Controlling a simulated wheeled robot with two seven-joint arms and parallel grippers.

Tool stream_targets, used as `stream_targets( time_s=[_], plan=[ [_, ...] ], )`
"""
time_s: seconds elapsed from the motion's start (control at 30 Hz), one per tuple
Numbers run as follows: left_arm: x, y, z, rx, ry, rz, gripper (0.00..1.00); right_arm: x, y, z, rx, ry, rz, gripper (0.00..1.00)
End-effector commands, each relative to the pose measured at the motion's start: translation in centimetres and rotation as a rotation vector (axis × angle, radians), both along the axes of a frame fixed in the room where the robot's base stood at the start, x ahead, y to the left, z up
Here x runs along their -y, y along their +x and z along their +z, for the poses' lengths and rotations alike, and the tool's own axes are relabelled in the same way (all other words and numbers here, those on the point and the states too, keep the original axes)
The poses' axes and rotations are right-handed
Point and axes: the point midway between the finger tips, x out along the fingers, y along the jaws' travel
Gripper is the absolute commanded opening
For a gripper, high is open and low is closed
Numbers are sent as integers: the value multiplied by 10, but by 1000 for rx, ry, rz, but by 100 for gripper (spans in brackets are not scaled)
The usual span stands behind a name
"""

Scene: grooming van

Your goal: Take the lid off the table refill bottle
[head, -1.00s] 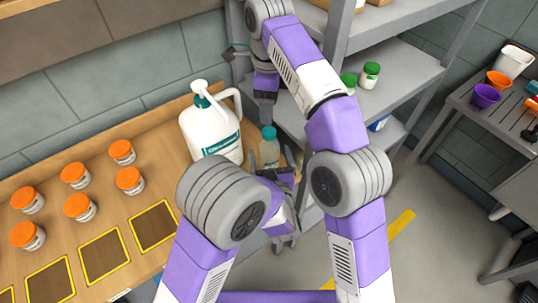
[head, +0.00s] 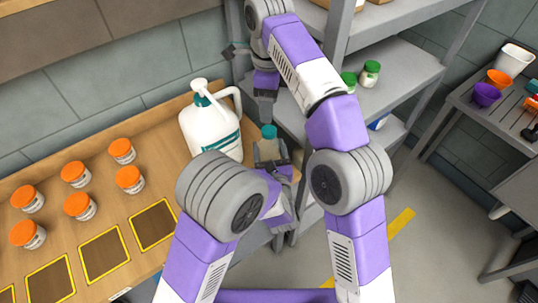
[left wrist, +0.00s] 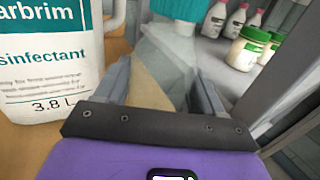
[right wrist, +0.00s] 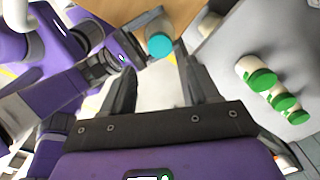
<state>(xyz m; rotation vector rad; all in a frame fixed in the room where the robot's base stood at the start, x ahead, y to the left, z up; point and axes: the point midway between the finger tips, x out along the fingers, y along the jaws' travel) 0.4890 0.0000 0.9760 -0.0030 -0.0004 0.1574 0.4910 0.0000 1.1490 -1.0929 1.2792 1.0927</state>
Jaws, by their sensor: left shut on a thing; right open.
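The table refill bottle (head: 268,148) is a small clear bottle with a teal lid (head: 269,131). It stands upright at the right end of the wooden counter. In the left wrist view the bottle (left wrist: 163,62) is between the fingers of my left gripper (left wrist: 165,88), which is shut on its body below the lid (left wrist: 178,8). My left gripper (head: 271,162) partly hides it in the head view. My right gripper (head: 265,108) is open above and near the lid. In the right wrist view the lid (right wrist: 159,45) is around the tips of my right gripper (right wrist: 155,62), not gripped.
A large white disinfectant jug (head: 212,130) stands close left of the bottle. Several orange-lidded jars (head: 76,175) and dark yellow-edged squares (head: 104,254) are farther left. Grey shelving (head: 398,70) with green-lidded jars (head: 370,74) rises to the right.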

Motion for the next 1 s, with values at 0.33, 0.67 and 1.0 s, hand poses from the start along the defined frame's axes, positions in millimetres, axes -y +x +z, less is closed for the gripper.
stream_targets(
  time_s=[0.33,0.67,1.0],
  plan=[
    [0,0,0,0,0,0,0,-1,0,0,1,-1,-214,60],
    [0,0,0,0,0,0,0,0,0,-6,-1,-2,-397,60],
    [0,0,0,0,0,0,0,0,-1,-43,-3,-2,-394,60]
  ],
)
